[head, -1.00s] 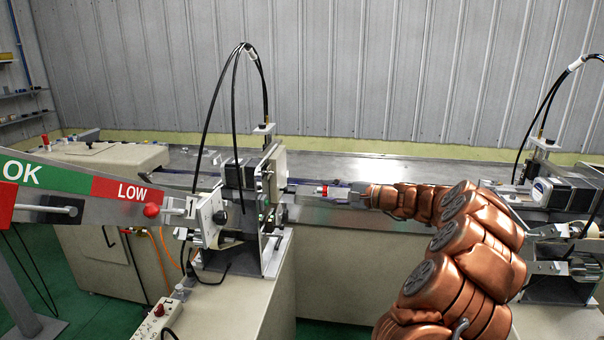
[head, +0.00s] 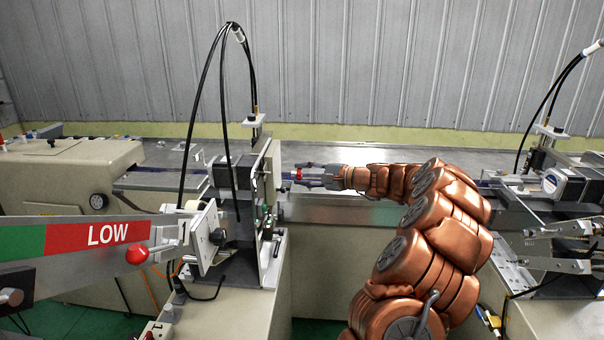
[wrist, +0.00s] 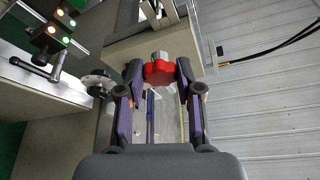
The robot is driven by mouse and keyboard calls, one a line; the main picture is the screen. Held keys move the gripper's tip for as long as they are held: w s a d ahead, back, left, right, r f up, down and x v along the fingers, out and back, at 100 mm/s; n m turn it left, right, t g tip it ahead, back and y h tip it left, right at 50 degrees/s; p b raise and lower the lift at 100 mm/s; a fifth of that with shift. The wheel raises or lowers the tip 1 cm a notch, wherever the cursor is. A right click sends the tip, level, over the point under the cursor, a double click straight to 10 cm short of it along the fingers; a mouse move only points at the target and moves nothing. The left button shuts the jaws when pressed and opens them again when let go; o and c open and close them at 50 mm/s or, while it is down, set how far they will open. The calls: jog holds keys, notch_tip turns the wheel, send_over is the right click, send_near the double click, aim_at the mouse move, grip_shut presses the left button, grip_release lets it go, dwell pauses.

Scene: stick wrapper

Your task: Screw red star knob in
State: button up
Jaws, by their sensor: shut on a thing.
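The red star knob (wrist: 159,72) sits between the two fingertips of my gripper (wrist: 160,80) in the wrist view, with a grey metal end beyond it. My gripper is shut on the knob. In the head view, the knob (head: 298,174) is a small red spot at the tip of my gripper (head: 305,176), just right of the labelling machine's upright plate (head: 268,185). Whether its threaded end is in a hole cannot be told.
The machine's box with lit buttons (wrist: 52,32) and a lever (wrist: 40,70) are at the upper left of the wrist view. Black cables (head: 215,90) arch above the machine. A red ball handle (head: 137,253) is at lower left. A second machine (head: 565,190) stands at right.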

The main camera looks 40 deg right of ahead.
jog(key=shift+a, duration=0.1)
jog(key=shift+w+a+r+b, duration=0.1)
jog(key=shift+w+a+b, duration=0.35)
jog(key=shift+w+a, duration=0.45)
jog(key=shift+w+a+b, duration=0.45)
jog(key=shift+w+a, duration=0.15)
jog(key=shift+a, duration=0.5)
jog(key=shift+w+a+b, duration=0.6)
jog(key=shift+a+b, duration=0.1)
jog(key=shift+b, duration=0.2)
dwell(2.7)
jog(key=o, duration=1.2)
jog(key=shift+c, duration=0.2)
